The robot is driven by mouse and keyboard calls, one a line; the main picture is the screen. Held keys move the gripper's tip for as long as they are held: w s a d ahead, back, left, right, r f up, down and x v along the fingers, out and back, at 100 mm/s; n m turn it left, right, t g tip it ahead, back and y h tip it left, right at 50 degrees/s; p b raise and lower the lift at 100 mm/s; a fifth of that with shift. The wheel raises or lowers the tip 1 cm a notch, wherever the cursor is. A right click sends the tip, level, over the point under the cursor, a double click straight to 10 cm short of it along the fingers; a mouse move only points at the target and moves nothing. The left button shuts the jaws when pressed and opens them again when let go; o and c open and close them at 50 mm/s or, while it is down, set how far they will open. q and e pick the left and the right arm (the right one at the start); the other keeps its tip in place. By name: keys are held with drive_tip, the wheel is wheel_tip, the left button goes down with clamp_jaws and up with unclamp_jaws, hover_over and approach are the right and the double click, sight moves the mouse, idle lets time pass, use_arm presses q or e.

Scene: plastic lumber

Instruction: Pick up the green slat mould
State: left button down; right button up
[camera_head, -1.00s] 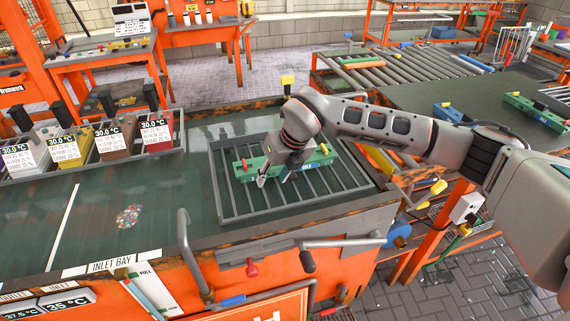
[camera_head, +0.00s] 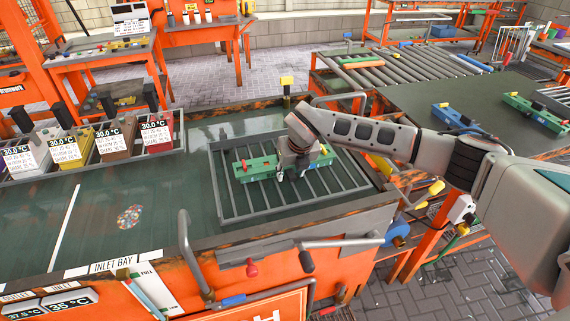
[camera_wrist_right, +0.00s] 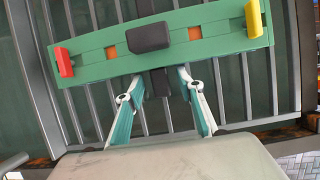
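The green slat mould (camera_head: 257,169) lies across the grey slatted rack (camera_head: 226,205) on the dark green table. In the right wrist view the mould (camera_wrist_right: 90,68) has a black knob in the middle, a red end piece at left and a yellow one at right. My right gripper (camera_head: 291,175) is over the middle of the mould and hides part of it. In the right wrist view its two fingers (camera_wrist_right: 160,85) are spread apart at the mould's lower edge, with nothing seen between them but a dark bar. Whether they touch the mould is unclear. My left gripper is out of view.
Several bins with temperature displays (camera_head: 114,139) stand at the left. A pile of coloured flakes (camera_head: 130,216) lies on the bare table. Another green mould (camera_head: 537,112) and a blue one (camera_head: 456,117) lie on the right-hand table. Grey handrails (camera_head: 186,250) edge the front.

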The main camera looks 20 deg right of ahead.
clamp_jaws()
drive_tip(key=shift+w+r, duration=0.1)
drive_tip(key=shift+r, duration=0.05)
drive_tip(key=shift+r, duration=0.1)
